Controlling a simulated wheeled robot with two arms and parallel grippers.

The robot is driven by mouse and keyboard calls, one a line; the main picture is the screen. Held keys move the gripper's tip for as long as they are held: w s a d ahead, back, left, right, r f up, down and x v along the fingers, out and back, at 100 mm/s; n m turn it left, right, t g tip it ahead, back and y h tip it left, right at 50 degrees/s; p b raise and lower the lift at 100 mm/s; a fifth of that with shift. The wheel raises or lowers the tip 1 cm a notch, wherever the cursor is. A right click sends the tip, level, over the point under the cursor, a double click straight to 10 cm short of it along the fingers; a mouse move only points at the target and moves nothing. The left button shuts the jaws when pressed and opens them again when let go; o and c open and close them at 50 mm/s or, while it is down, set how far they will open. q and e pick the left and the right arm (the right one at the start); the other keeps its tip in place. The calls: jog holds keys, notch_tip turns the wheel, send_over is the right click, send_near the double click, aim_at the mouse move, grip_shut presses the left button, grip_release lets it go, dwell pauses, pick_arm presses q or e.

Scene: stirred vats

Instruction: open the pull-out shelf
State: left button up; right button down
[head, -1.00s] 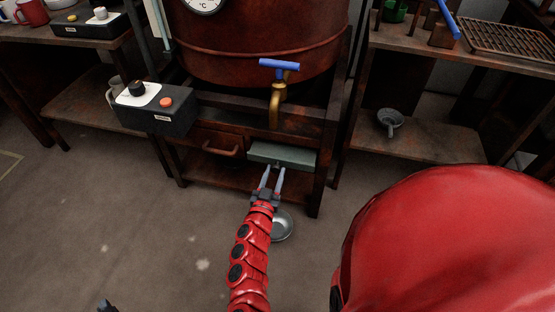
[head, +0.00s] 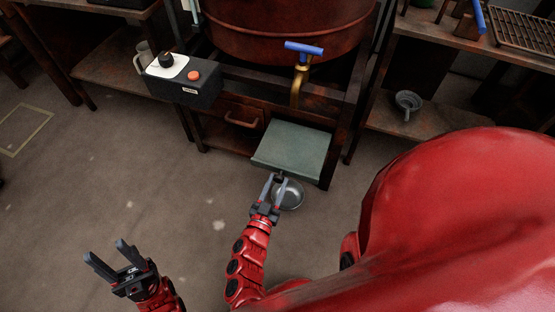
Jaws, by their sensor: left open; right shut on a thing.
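The pull-out shelf (head: 293,148) is a flat grey-green board under the vat's tap. It sticks out well beyond the front of the dark vat stand. My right gripper (head: 277,178) is at the shelf's front edge, shut on its small dark knob, which the fingers mostly hide. My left gripper (head: 107,252) is open and empty at the lower left, over bare floor and away from the shelf.
A brass tap (head: 299,80) with a blue handle hangs above the shelf. A metal bowl (head: 290,196) is on the floor beneath the shelf's front. A control box (head: 183,83) juts out at upper left. Floor at left is clear.

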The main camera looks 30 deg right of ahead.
jog(key=shift+c, duration=2.2)
grip_release()
jog(key=shift+d, duration=0.1)
jog(key=p+v, duration=0.2)
jog(key=v, duration=0.5)
jog(key=shift+s+a, duration=0.2)
